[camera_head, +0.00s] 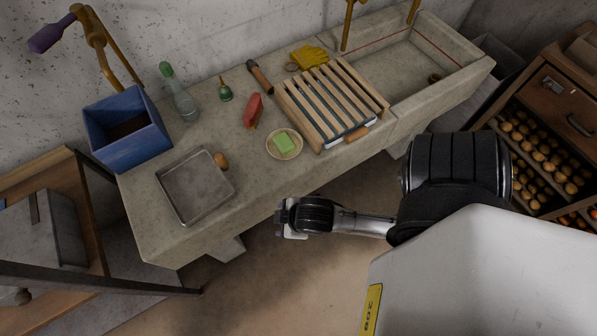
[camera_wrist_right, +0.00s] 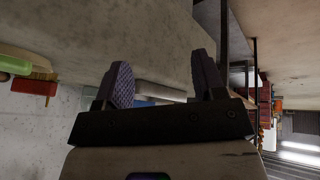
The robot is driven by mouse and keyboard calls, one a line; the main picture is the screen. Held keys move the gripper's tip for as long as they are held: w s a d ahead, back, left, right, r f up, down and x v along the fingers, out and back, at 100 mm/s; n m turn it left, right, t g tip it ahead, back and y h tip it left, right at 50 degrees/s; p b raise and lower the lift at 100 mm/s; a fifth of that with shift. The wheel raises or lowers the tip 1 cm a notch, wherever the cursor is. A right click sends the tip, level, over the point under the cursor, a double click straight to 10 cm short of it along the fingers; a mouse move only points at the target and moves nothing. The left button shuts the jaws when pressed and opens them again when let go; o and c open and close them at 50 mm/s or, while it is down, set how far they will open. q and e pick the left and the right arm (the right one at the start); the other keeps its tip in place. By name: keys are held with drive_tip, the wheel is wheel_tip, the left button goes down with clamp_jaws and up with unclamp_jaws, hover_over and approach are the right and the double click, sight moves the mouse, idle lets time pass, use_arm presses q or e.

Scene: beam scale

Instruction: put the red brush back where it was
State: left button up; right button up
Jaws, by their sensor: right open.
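The red brush (camera_head: 253,110) lies on the concrete counter (camera_head: 135,205), left of the wooden slatted rack (camera_head: 330,98) and above the saucer with the green soap. My right gripper (camera_head: 285,217) is in front of the counter's front edge, below the saucer in the head view and apart from the brush. In the right wrist view the fingers of the right gripper (camera_wrist_right: 162,76) stand apart with nothing held between them. A green and a reddish thing at the left edge of that view are cut off, and I cannot tell what they are. My left gripper is not in view.
A saucer (camera_head: 295,151) with green soap (camera_head: 284,142), a metal tray (camera_head: 172,193), a blue bin (camera_head: 127,140), a glass bottle (camera_head: 186,106), a green-topped item (camera_head: 225,92) and yellow gloves (camera_head: 309,56) occupy the counter. A sink (camera_head: 455,72) is at right.

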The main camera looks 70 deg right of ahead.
drive_tip(key=s, duration=0.1)
drive_tip(key=s+a+g, duration=0.1)
drive_tip(key=s, duration=0.1)
drive_tip(key=s+m+g+y, duration=0.1)
drive_tip(key=shift+s+a+f, duration=0.15)
drive_tip(key=shift+a+f, duration=0.05)
drive_tip(key=shift+a, duration=0.15)
idle(0.4)
idle(0.8)
